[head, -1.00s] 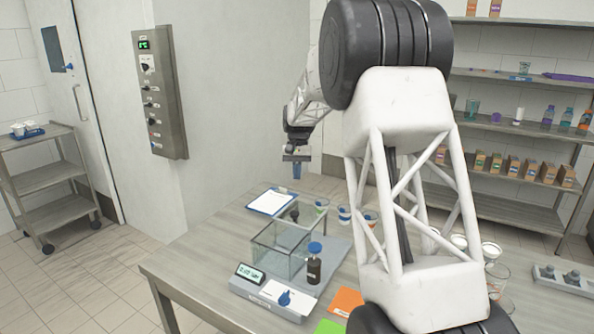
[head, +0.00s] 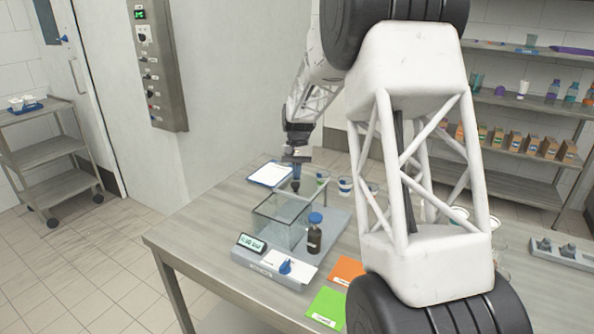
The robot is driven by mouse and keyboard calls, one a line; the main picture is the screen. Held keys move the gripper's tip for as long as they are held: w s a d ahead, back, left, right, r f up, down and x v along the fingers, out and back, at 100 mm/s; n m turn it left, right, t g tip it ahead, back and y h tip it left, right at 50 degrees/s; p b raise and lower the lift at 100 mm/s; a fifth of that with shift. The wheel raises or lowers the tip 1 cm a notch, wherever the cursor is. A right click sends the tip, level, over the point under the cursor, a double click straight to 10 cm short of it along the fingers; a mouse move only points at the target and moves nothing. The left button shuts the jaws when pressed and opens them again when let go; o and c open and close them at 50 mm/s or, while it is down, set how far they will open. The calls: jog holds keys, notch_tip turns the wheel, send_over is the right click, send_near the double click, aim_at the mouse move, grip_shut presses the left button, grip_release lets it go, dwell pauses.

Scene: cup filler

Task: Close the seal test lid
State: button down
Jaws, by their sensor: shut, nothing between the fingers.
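The seal tester, a grey base with a clear box-shaped chamber (head: 279,232), stands on the table. A clear panel that looks like its lid (head: 322,188) slants up at the chamber's back right. Its edges are faint, so I cannot tell its exact angle. My gripper (head: 296,184) is shut and empty, pointing down at the chamber's back edge, close to the panel. I cannot tell whether it touches the panel or a dark part there. A dark bottle with a blue cap (head: 314,238) stands on the base, right of the chamber.
A small display (head: 251,243) and a blue knob (head: 285,267) are at the tester's front. A clipboard (head: 269,174) lies behind it, with several cups (head: 345,186) to the right. Green (head: 326,307) and orange (head: 347,270) cards lie front right. My arm hides the table's right part.

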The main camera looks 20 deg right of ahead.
dwell(0.3)
jog(key=s+a, duration=0.9)
jog(key=shift+s, duration=0.2)
jog(key=shift+a+f, duration=0.1)
dwell(0.3)
jog(key=shift+w, duration=0.15)
jog(key=w+d+r, duration=0.2)
jog(key=w+r, duration=0.4)
jog(key=r, duration=0.4)
jog(key=shift+w+r, duration=0.25)
jog(key=shift+s+r, duration=0.1)
jog(key=shift+s, duration=0.05)
dwell(0.3)
